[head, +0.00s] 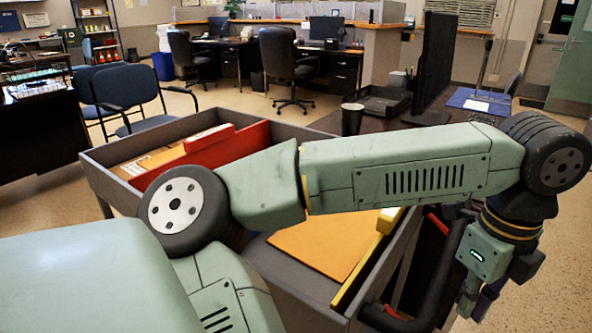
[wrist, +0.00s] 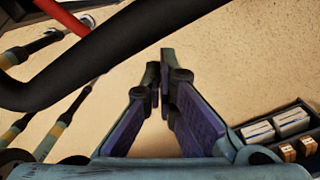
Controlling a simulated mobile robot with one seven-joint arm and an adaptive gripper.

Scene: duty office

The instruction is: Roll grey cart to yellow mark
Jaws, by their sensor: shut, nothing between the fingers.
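The grey cart (head: 100,183) stands in front of me in the head view, holding folders and papers. My arm crosses over it and hides part of its middle. Its thick black handle (head: 437,277) is at the cart's right end. My gripper (head: 474,303) points down just right of the handle. In the wrist view the fingers (wrist: 161,75) are shut with nothing between them. The black handle (wrist: 130,60) crosses the upper left there, beyond and beside the fingers, not between them. I see no yellow mark in either view.
A dark desk (head: 385,123) with a monitor (head: 436,65), black cup (head: 352,118) and tray stands close behind the cart. Blue chairs (head: 130,90) stand at the left. In the wrist view, an open container with small boxes (wrist: 292,122) is at the right. Speckled floor lies below.

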